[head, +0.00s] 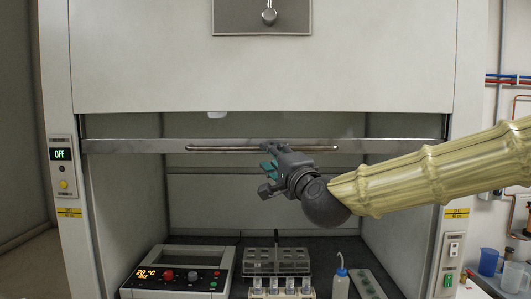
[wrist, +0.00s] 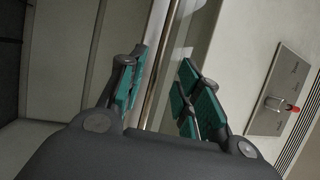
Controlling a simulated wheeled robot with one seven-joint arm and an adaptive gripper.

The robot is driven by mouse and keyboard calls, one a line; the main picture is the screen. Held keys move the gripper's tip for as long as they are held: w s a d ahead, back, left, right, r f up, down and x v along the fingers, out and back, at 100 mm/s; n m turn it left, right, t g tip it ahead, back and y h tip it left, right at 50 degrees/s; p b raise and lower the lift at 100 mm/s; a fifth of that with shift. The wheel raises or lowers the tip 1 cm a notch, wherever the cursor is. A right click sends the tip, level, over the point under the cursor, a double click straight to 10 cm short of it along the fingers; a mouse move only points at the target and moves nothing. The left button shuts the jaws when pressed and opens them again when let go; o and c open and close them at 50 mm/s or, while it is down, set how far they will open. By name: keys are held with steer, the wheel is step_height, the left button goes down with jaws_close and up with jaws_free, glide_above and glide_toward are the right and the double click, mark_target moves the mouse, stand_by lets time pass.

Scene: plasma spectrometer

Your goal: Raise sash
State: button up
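The sash of the fume hood shows in the head view as a glass pane with a metal bottom rail (head: 120,146) across the opening. A long bar handle (head: 225,148) runs along this rail. The opening below the rail is clear of glass. My gripper (head: 267,172) is at the handle, near its middle, in front of the rail. In the wrist view my gripper (wrist: 160,95) has its teal-padded fingers apart. The bar handle (wrist: 158,65) passes between or just beyond them; I cannot tell the depth. No contact with the handle is visible.
Inside the hood stand a control box with a display (head: 178,273), a grey rack (head: 262,262), several vials in a holder (head: 283,288) and a wash bottle (head: 341,280). The left post carries an OFF display (head: 61,154).

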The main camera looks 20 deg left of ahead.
steer(key=v, duration=0.5)
steer(key=shift+a, duration=0.1)
